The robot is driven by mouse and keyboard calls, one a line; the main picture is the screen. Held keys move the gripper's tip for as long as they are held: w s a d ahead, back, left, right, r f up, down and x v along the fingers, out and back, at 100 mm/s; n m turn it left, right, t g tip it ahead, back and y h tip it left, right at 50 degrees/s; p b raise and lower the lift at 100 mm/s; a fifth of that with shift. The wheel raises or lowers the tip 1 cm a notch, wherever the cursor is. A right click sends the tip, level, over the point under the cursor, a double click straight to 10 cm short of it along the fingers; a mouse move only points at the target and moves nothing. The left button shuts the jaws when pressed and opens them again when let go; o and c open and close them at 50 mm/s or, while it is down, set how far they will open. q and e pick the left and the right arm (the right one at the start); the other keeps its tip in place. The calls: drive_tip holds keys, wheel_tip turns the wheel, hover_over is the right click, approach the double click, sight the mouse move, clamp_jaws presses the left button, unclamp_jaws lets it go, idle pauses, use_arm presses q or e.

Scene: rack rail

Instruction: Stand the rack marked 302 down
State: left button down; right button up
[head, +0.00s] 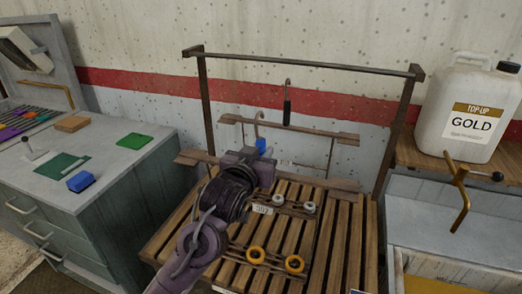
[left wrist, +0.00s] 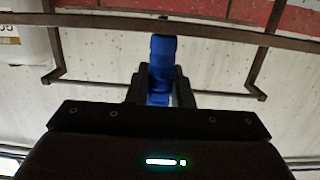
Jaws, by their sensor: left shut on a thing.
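My left gripper (head: 262,165) is shut on the blue grip (head: 262,146) of a rack. The grip also shows between the fingers in the left wrist view (left wrist: 162,65). A bare hook (head: 258,118) rises above this grip, below the top rail and apart from it in the head view. The rack's wooden crossbar (head: 342,184) runs out to both sides behind the gripper. A white tag that seems to read 302 (head: 262,209) shows low beside my wrist. My arm hides the rack's middle, so I cannot tell whether its foot touches the slats. My right gripper is not in view.
Another rack with a black grip (head: 287,105) is behind, under the dark rail (head: 300,65). Bare slats show at right. A white jug (head: 468,108) stands right.

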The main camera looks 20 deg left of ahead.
use_arm(q)
drive_tip(key=shift+f, duration=0.15)
idle(0.6)
drive_tip(key=c, duration=1.2)
unclamp_jaws()
drive_tip(key=shift+s, duration=0.1)
drive_tip(key=shift+o, duration=0.2)
drive_tip(key=shift+f, duration=0.15)
drive_tip(key=o, duration=1.2)
drive_tip(key=shift+c, duration=0.2)
drive_tip(key=s, duration=1.2)
drive_tip(key=shift+a+p, duration=0.25)
drive_tip(key=shift+p, duration=0.1)
drive_tip(key=shift+w, duration=0.1)
